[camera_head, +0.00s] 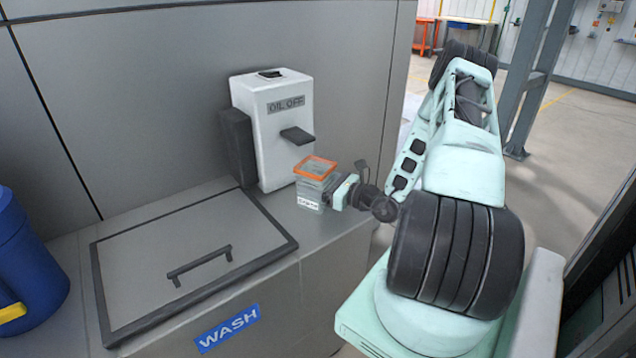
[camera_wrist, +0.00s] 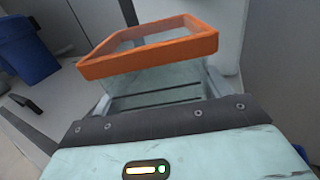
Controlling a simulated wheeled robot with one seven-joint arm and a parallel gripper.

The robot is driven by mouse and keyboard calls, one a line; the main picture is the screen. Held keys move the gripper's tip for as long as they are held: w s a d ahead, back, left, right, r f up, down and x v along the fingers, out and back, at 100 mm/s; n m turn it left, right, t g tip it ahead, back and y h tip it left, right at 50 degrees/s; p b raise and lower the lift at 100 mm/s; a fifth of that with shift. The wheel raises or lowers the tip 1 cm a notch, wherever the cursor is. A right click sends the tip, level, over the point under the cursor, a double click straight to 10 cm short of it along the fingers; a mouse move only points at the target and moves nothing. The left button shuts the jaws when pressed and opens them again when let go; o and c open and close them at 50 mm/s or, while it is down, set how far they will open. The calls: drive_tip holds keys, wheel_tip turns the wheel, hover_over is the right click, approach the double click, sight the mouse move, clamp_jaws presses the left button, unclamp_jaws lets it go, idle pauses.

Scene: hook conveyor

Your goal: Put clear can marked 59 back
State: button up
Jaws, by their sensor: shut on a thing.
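A clear can (camera_head: 311,187) with an orange rim and a white label stands upright near the right edge of the wash counter, in front of the dispenser's lever. The label's number is too small to read. My gripper (camera_head: 332,190) is shut on the can from its right side. In the wrist view the can's orange rim (camera_wrist: 150,48) and see-through wall (camera_wrist: 155,85) fill the space between the fingers. I cannot tell whether the can's bottom touches the counter.
A white dispenser (camera_head: 272,140) marked OIL OFF stands behind the can, its dark lever (camera_head: 297,136) jutting out close above it. A closed lid with a handle (camera_head: 200,265) covers the WASH counter's middle. A blue bin (camera_head: 30,265) stands at the left.

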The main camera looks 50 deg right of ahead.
drive_tip(key=shift+f, duration=0.2)
drive_tip(key=shift+f, duration=0.15)
drive_tip(key=o, duration=1.4)
drive_tip(key=shift+s, duration=0.2)
drive_tip(key=s, duration=0.3)
drive_tip(key=s+d+b, duration=0.1)
drive_tip(key=s, duration=0.3)
drive_tip(key=s+d+b, duration=0.1)
drive_tip(key=s, duration=0.3)
drive_tip(key=shift+s+r, duration=0.2)
drive_tip(key=shift+s, duration=0.05)
